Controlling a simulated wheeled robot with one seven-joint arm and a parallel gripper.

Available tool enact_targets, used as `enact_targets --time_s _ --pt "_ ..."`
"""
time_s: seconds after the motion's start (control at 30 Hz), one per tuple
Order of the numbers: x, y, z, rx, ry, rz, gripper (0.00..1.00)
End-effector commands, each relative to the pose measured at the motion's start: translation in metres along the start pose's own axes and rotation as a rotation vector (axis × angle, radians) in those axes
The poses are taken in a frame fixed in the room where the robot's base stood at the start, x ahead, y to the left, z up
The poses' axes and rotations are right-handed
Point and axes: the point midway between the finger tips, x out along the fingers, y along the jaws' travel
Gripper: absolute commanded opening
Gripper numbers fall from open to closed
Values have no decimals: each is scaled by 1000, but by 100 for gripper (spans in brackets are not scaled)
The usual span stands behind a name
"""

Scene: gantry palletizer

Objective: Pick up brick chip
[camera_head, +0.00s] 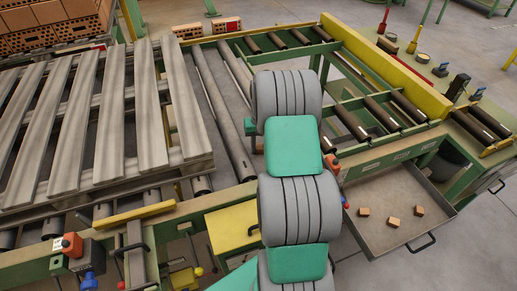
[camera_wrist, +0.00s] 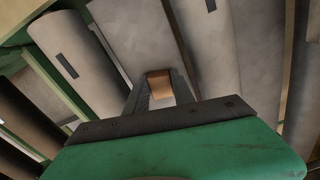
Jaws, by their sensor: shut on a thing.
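In the wrist view, my gripper (camera_wrist: 160,88) is shut on a small orange-brown brick chip (camera_wrist: 159,84), held between the dark fingertips. Grey conveyor rollers (camera_wrist: 83,62) lie around and below it in that view. In the head view my grey and green arm reaches over the conveyor and hides the gripper and the held chip. Three more brick chips, such as this one (camera_head: 393,222), lie in the open drawer (camera_head: 380,243) at the right.
A wooden pallet (camera_head: 107,115) rests on the conveyor at the left. Stacked bricks (camera_head: 45,35) stand at the back left. A yellow beam (camera_head: 385,67) crosses the far right side. A yellow panel (camera_head: 232,228) and an orange-topped switch (camera_head: 72,244) are near the front.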

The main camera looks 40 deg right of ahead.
Motion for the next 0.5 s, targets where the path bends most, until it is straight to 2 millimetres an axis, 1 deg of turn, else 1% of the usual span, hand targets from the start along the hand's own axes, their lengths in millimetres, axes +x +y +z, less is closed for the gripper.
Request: enact_targets --time_s 0.03,0.23,0.5 --pt "0 0 0 0 0 0 17" --pt "0 0 0 0 0 0 1" --pt "0 0 0 0 1 0 0"
